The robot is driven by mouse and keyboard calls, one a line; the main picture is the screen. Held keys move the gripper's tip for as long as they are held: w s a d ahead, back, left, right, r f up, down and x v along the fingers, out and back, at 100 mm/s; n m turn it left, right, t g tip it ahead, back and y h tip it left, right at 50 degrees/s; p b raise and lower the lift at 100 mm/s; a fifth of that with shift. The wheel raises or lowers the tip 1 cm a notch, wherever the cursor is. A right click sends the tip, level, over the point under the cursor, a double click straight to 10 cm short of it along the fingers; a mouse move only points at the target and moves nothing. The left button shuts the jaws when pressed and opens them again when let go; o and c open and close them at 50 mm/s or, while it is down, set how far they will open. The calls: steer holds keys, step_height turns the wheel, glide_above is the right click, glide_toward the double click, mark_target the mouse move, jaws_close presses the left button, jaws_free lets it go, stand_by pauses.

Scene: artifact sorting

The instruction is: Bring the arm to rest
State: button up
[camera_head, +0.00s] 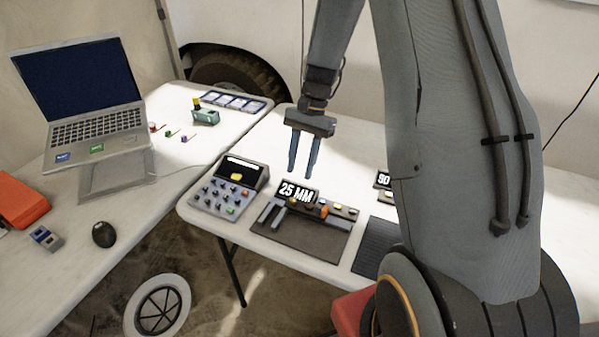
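My gripper (302,157) hangs over the white table, just behind the station with the "25 MM" display (297,192). Its two blue-grey fingers point down and stand apart, with nothing between them. The fingertips appear to be above the tabletop, though the exact height cannot be told. My arm comes down from the top of the picture, and its large grey link hides much of the table's right side.
A keypad device (229,188) stands left of the station. A second display reading "90" (383,180) is partly hidden by my arm. A laptop (88,100), a mouse (104,234) and an orange case (20,200) are on the left table. A green device (205,116) stands farther back.

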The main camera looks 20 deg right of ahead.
stand_by(0.4)
steer(key=s+a+r+n+t+h, duration=0.1)
steer(key=s+r+n, duration=0.3)
steer(key=s, duration=0.4)
steer(key=s+a+r+n+t+h, duration=0.2)
steer(key=s+r+n+t, duration=0.1)
steer(key=s+n, duration=0.3)
steer(key=shift+s+a+r+h, duration=0.3)
steer(key=shift+s+r, duration=0.15)
steer(key=shift+s, duration=0.6)
